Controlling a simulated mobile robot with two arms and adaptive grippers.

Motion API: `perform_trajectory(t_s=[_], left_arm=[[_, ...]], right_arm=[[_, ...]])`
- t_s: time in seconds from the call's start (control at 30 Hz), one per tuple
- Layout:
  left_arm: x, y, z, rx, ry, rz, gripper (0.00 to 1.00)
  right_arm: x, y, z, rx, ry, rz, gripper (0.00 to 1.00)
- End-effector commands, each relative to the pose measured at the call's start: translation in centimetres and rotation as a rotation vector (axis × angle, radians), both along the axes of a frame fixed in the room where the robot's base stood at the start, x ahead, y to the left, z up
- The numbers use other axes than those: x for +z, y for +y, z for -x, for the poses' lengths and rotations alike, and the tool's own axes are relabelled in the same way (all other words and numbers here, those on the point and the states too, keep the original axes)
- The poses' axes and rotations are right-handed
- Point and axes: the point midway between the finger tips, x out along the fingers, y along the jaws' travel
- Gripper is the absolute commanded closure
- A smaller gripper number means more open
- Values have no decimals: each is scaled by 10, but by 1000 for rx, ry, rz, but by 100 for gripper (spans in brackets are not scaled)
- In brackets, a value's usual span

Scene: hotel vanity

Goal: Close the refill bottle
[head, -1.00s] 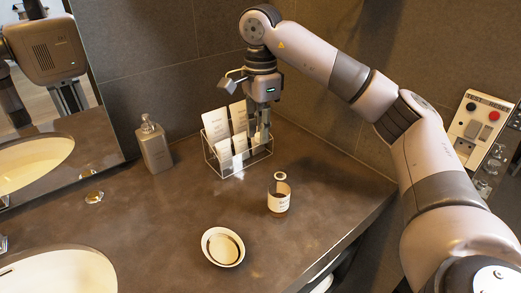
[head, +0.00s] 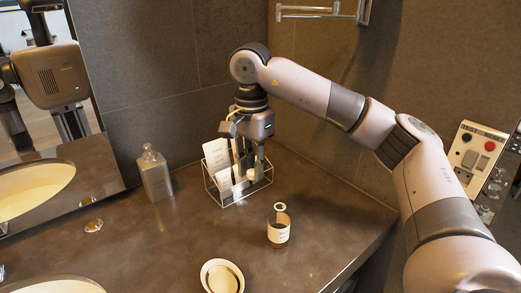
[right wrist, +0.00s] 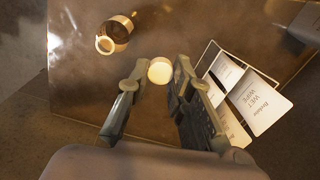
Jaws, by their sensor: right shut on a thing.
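The refill bottle (head: 278,230) is a small amber bottle with a pale label and an open, pale-rimmed neck. It stands upright on the counter, right of and nearer than the card organizer. It also shows at the upper left of the right wrist view (right wrist: 116,32). My right gripper (head: 250,178) points down at the organizer and is shut on a small round cream piece (right wrist: 160,70), which looks like a cap. That piece sits between the fingertips in the right wrist view, apart from the bottle. My left gripper is not in view.
The wire organizer (head: 215,190) holds several white cards beside my right fingers. A grey dispenser (head: 156,175) stands to the left. A round white dish (head: 222,278) lies nearer, left of the bottle. The counter (head: 180,240) between them is clear.

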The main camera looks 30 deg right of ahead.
Motion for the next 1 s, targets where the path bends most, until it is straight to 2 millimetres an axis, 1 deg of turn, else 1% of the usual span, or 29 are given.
perform_trajectory(t_s=[0.03, 0.17, 0.2, 0.3, 0.43, 0.5, 0.6, 0.83, 0.93, 1.0], left_arm=[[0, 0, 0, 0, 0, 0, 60], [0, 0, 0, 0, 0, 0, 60], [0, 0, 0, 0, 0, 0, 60], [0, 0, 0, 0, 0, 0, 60], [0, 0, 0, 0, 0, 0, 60], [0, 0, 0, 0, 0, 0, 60], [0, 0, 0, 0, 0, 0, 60], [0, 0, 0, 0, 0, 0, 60], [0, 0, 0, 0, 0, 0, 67], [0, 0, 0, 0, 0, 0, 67]], right_arm=[[-16, 13, 8, 141, 6, 1, 88], [-51, 47, 33, 551, 6, -2, 88], [-61, 57, 42, 674, 6, -2, 88], [-81, 78, 63, 947, 3, -2, 88], [-98, 96, 86, 1201, 1, -2, 88], [-103, 102, 93, 1282, -1, -1, 88], [-106, 105, 98, 1334, -1, -1, 88], [-106, 105, 98, 1338, -1, 0, 88], [-106, 105, 98, 1337, -1, 0, 88], [-106, 105, 98, 1336, -1, 0, 88]])
